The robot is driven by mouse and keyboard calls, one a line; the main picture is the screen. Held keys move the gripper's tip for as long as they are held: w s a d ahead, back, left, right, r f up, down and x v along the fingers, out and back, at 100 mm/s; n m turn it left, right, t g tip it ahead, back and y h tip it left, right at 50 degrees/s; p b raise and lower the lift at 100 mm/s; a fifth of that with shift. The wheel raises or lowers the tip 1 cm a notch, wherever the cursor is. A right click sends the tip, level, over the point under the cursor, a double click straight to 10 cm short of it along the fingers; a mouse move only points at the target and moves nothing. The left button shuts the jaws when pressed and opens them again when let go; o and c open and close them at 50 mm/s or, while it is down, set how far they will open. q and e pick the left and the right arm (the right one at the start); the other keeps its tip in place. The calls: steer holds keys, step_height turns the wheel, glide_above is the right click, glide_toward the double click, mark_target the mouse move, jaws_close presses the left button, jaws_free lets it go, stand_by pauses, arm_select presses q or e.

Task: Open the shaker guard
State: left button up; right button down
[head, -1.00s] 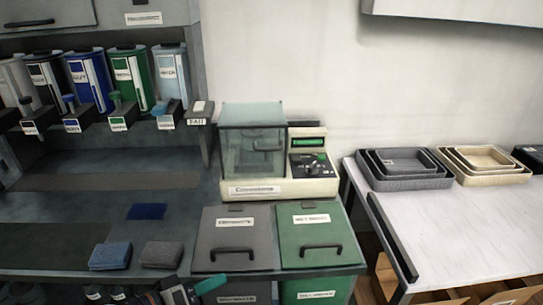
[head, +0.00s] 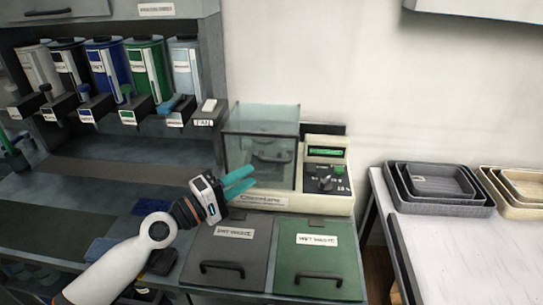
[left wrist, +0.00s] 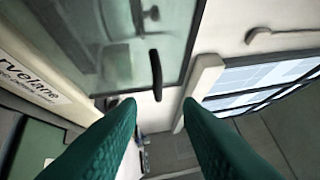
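The shaker guard (head: 262,150) is a clear box with dark edges on the left part of a cream machine (head: 318,204) with a green display. The guard looks closed. Its clear panel also shows close up in the left wrist view (left wrist: 100,45), with a short dark handle (left wrist: 155,75) near the panel's edge. My left gripper (head: 243,180) is at the guard's lower left front, its teal fingers apart. In the left wrist view the fingers (left wrist: 158,108) are open and empty, with the handle beyond the gap between them. My right gripper is not in view.
A grey-lidded waste bin (head: 226,255) and a green-lidded one (head: 319,262) sit in front of the machine. Coloured dispensers (head: 105,65) line the left shelf. Nested grey trays (head: 440,207) stand on the white table at right.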

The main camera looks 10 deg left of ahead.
mark_target(263, 148)
arm_select(q)
steer(key=f+p+x, duration=0.1)
steer(key=x, duration=0.6)
steer(key=shift+w+d+r, duration=0.25)
steer(key=shift+d+r, duration=0.15)
jaws_close()
